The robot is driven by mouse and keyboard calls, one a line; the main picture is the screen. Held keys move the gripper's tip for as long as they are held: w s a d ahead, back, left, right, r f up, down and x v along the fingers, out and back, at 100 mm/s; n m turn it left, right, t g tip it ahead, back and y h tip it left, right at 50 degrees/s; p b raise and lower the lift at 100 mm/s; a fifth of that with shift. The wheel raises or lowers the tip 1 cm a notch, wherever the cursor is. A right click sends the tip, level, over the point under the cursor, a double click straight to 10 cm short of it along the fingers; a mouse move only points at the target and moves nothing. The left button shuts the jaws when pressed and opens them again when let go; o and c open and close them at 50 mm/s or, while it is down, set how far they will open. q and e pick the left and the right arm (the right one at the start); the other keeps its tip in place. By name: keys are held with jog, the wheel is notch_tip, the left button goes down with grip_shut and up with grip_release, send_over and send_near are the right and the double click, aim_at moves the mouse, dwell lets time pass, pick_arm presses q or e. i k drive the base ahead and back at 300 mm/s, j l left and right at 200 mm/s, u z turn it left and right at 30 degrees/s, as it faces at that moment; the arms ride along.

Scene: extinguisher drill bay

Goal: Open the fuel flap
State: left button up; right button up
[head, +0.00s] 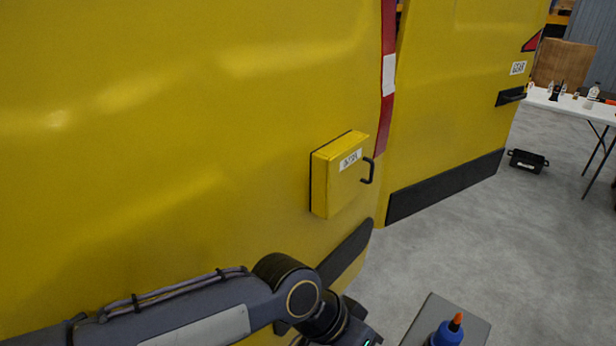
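The fuel flap (333,188) is a yellow box-like cover on the side of a yellow vehicle. It has a white label (350,160) with dark lettering, too small to read surely, and a black handle (369,171) on its right edge. The flap looks shut against the panel. My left arm comes in from the lower left, below the flap and apart from it. The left gripper is beyond the bottom edge of the head view. My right arm and gripper are not seen.
The yellow vehicle body (180,130) fills the left, with a red and white strip (388,75). A blue bottle with an orange tip (448,330) stands on a grey surface (425,318) at the bottom. A white table (570,102) and black crate (527,161) are at right. Floor between is clear.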

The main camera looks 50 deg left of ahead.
aim_at(346, 171)
jog(key=l+u, duration=0.2)
jog(key=u, duration=0.25)
jog(key=i+l+u, duration=0.1)
jog(key=u, duration=0.4)
jog(key=l+u, duration=0.3)
jog(key=u, duration=0.15)
jog(key=l+u, duration=0.2)
jog(key=u, duration=0.25)
jog(key=l+u, duration=0.3)
jog(key=u, duration=0.15)
jog(key=k+l+u, duration=0.1)
jog(key=l+u, duration=0.2)
jog(key=u, duration=0.2)
jog(key=k+l+u, duration=0.1)
jog(key=l+u, duration=0.2)
jog(key=u, duration=0.15)
